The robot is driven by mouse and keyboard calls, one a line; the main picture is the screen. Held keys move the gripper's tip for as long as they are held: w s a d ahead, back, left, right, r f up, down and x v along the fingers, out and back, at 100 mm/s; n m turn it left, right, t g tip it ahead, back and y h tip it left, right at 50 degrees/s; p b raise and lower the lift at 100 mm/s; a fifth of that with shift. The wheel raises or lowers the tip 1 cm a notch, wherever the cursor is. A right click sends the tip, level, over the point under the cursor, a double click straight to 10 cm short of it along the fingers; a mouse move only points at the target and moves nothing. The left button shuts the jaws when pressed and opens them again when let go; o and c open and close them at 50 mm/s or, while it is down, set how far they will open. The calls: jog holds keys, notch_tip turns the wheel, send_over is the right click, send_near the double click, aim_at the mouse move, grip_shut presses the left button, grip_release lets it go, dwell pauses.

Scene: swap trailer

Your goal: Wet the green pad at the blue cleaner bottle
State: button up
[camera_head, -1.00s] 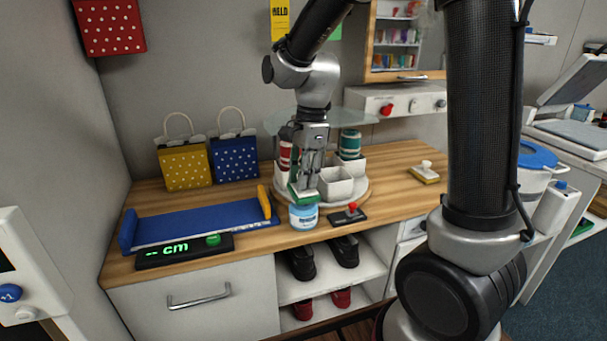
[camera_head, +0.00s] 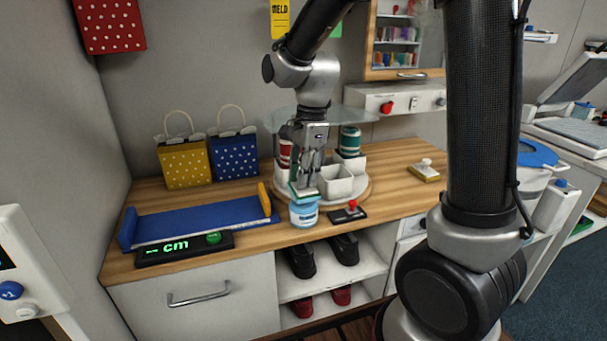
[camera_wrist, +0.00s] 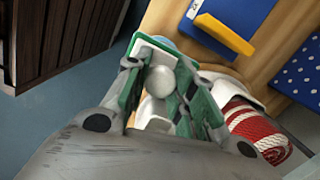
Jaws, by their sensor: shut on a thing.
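My gripper (camera_head: 310,172) is shut on the green pad (camera_head: 303,191), near the counter's front edge. The pad is right over the top of the blue cleaner bottle (camera_head: 304,213), which stands upright. I cannot tell whether pad and bottle touch. In the wrist view, the pad's white rounded knob (camera_wrist: 160,81) sits between the fingers. A sliver of blue shows beyond the pad there; most of the bottle is hidden.
A black block with a red knob (camera_head: 349,211) lies right of the bottle. A blue measuring tray (camera_head: 195,222) is left.

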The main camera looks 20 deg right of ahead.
jog(key=shift+s, duration=0.1)
jog(key=shift+r, duration=3.45)
